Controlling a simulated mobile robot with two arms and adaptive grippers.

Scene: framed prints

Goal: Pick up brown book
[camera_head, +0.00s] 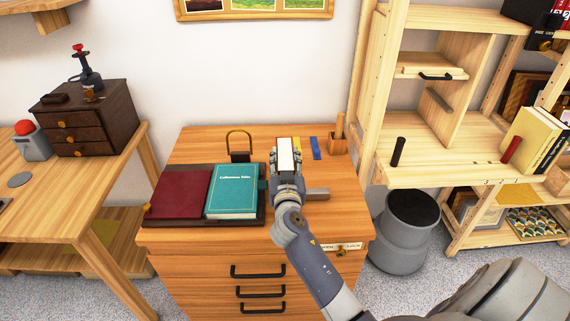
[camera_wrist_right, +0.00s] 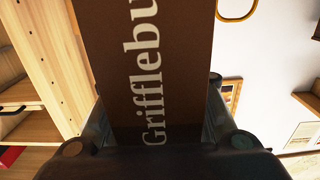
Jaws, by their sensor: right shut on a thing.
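A brown book (camera_wrist_right: 150,75) with pale lettering reading "Grifflebu" fills the middle of the right wrist view, between my fingers. In the head view it shows as a narrow block with a white page edge (camera_head: 285,155). My right gripper (camera_head: 286,168) is shut on this book, above the back middle of the wooden drawer desk (camera_head: 190,243). The gripper hides part of the book. My left gripper is not in view.
A dark tray on the desk holds a red book (camera_head: 180,192) and a teal book (camera_head: 232,191). A padlock-shaped object (camera_head: 240,146) stands behind. A pen holder (camera_head: 338,144) and wooden shelf (camera_head: 450,22) are on the right, above a grey bin (camera_head: 405,235).

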